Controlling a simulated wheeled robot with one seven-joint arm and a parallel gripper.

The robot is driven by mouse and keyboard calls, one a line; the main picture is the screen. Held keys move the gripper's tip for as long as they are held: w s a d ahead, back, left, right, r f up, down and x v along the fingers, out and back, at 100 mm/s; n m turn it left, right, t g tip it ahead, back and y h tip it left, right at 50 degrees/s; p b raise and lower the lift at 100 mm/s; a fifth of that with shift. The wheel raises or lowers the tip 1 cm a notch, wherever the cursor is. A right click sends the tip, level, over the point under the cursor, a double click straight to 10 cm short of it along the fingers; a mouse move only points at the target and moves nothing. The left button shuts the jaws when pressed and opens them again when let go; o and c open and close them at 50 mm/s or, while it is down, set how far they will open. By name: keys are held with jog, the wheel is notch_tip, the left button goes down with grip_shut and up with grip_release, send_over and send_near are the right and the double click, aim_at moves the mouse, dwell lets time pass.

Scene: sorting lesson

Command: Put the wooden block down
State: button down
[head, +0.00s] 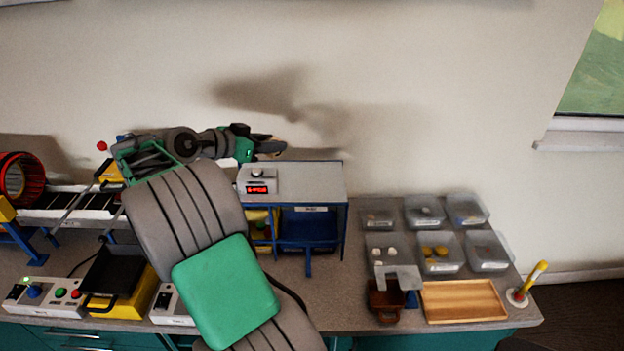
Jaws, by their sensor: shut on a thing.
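My gripper (272,145) is at the upper middle of the head view, pointing right. It is in front of the wall and looks to be above the back of a blue stand with a grey top (318,182). Its dark fingers are shut on the wooden block (263,137), of which only a small tan sliver shows between them. The fingers hide the rest of the block. A small grey device with a red display (257,187) stands on the left of the stand top, just below the gripper in the picture. The right part of that top is bare.
Several clear bins (380,218) stand at the right, some with small items. A wooden tray (490,300) lies before them beside a brown container (385,302). A yellow-handled post (532,280) stands at the right edge. A conveyor (75,203) and red drum (28,178) are left.

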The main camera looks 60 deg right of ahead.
jog(key=s+a+b, duration=0.1)
jog(key=s+b, duration=0.1)
jog(key=s, duration=1.3)
jog(key=p, duration=0.4)
send_over(320, 181)
notch_tip(320, 181, down, 10)
jog(key=shift+s+r, duration=0.1)
jog(key=shift+r, duration=0.05)
notch_tip(320, 181, down, 2)
jog(key=shift+f+p, duration=0.25)
jog(key=shift+p, duration=0.45)
jog(key=shift+f+b, duration=0.4)
jog(key=shift+f, duration=0.25)
jog(key=c, duration=0.9)
grip_release()
jog(key=shift+r, duration=0.15)
